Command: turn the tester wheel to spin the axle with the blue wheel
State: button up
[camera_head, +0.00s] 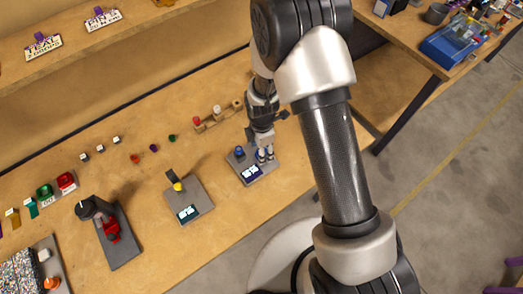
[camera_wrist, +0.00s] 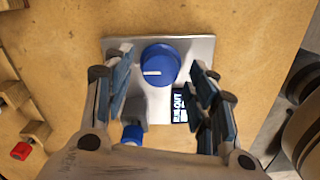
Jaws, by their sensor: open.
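The tester is a grey plate (camera_wrist: 195,50) with a small dark display (camera_wrist: 180,106). The large blue knob with a white mark, apparently the tester wheel (camera_wrist: 160,64), sits at its upper part in the wrist view. A smaller blue wheel (camera_wrist: 132,132) shows lower down beside a grey block, partly cut off by my gripper; it also shows in the head view (camera_head: 240,151). My gripper (camera_wrist: 163,75) is open, its fingers on either side of the large knob with gaps to it. In the head view my gripper (camera_head: 265,154) hides most of the knob. Height above it cannot be told.
A wooden rack (camera_head: 218,117) with pegs stands behind the tester. A plate with a yellow-tipped part and display (camera_head: 190,205) lies to its left, and a black-and-red device (camera_head: 110,235) further left. Several small coloured pieces lie at the back. Bench between them is clear.

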jog(key=shift+f, duration=0.4)
jog(key=c, duration=1)
jog(key=shift+c, duration=0.2)
jog(key=shift+m, duration=0.3)
